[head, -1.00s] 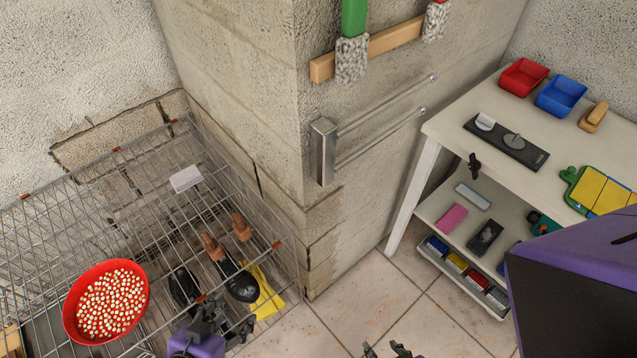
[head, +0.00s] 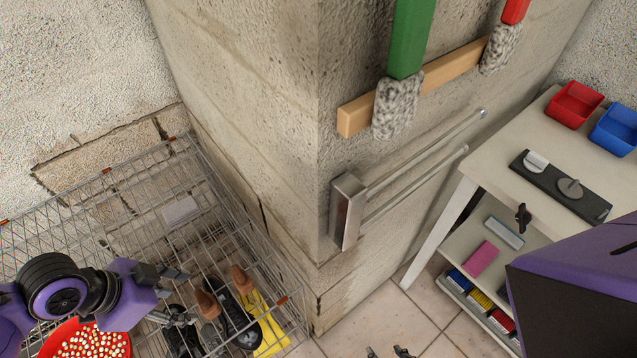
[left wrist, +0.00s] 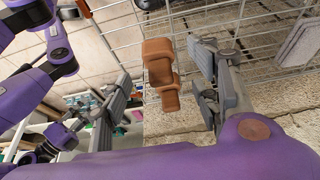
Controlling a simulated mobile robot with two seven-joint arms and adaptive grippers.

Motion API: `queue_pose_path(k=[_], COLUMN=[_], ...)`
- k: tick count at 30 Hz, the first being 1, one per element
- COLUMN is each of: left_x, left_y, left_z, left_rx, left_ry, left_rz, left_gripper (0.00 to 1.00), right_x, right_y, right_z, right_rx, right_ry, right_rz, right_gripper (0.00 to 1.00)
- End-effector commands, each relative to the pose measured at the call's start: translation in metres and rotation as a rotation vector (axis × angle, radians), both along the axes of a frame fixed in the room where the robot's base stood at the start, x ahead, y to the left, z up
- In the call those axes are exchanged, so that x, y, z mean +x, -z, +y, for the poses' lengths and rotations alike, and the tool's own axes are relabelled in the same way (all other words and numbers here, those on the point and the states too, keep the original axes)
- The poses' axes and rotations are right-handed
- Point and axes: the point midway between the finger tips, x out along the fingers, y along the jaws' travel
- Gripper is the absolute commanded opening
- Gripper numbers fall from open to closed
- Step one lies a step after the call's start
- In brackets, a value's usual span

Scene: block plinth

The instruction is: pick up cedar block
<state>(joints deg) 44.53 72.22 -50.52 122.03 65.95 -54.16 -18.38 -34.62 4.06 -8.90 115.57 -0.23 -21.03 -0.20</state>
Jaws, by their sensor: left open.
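Two brown wooden pieces (head: 241,280) (head: 206,304) stand up from the black shoes in the wire rack at lower left; they are the only cedar-like blocks I make out there. My left gripper (head: 183,297) is open, just left of the nearer piece and above the rack, apart from it. In the left wrist view, a stepped brown piece (left wrist: 160,75) appears between the spread fingers (left wrist: 165,97), with nothing held. The tips of my right gripper (head: 388,352) show at the bottom edge; the rest is cut off.
A white table (head: 500,160) is at right.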

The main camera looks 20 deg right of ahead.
Motion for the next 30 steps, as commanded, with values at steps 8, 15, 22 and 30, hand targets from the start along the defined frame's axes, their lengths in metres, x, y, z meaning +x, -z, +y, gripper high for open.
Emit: queue_pose_path(k=[8, 15, 22, 30], left_x=[0.003, 0.006, 0.007, 0.007], left_y=[0.030, 0.059, 0.063, 0.063], left_z=[-0.017, -0.031, -0.032, -0.032], left_rx=[-0.003, -0.002, 0.000, 0.000], left_ry=[0.000, -0.001, -0.001, -0.001], left_rz=[0.001, 0.000, -0.002, -0.002], left_gripper=[0.56, 0.56, 0.56, 0.29], right_x=[-0.016, -0.010, -0.010, -0.010], right_y=[0.009, 0.006, 0.006, 0.006], right_z=[-0.003, -0.003, -0.003, -0.003], right_rx=[-0.005, -0.005, -0.005, -0.005], right_ry=[0.000, -0.001, -0.001, -0.001], right_rz=[0.037, 0.023, 0.021, 0.022], right_gripper=[0.40, 0.40, 0.40, 0.40])
